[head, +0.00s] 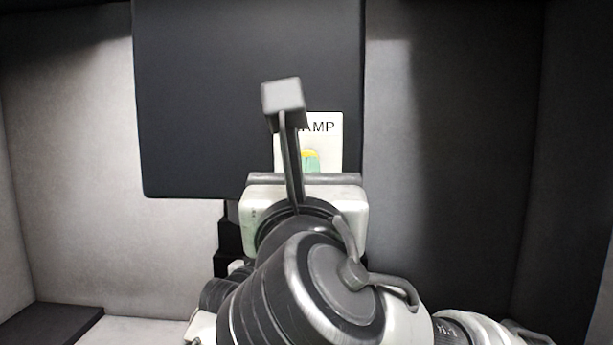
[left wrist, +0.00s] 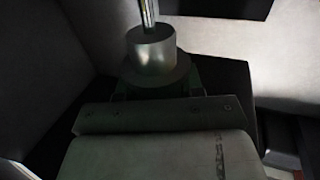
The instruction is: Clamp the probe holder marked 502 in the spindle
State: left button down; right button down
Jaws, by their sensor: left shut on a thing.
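My left gripper (head: 306,195) is raised in the middle of the head view, just in front of the lower edge of the dark machine head (head: 200,100). Its fingers are hidden there by its own white body and wrist. In the left wrist view the gripper (left wrist: 155,85) is shut on a metal holder (left wrist: 152,50), a grey cylinder with a wider round flange and a thin bright rod at the top of the picture. No number is readable on it. The spindle's opening is not visible. My right gripper is not in view.
A pale plate (head: 330,145) on the machine head reads "AMP", its left part covered by my wrist camera bracket. A green and yellow button (head: 311,160) sits on it. Grey walls (head: 70,160) enclose the space. A dark ledge (head: 50,325) lies at lower left.

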pick_arm(q)
jog(key=shift+r, duration=0.35)
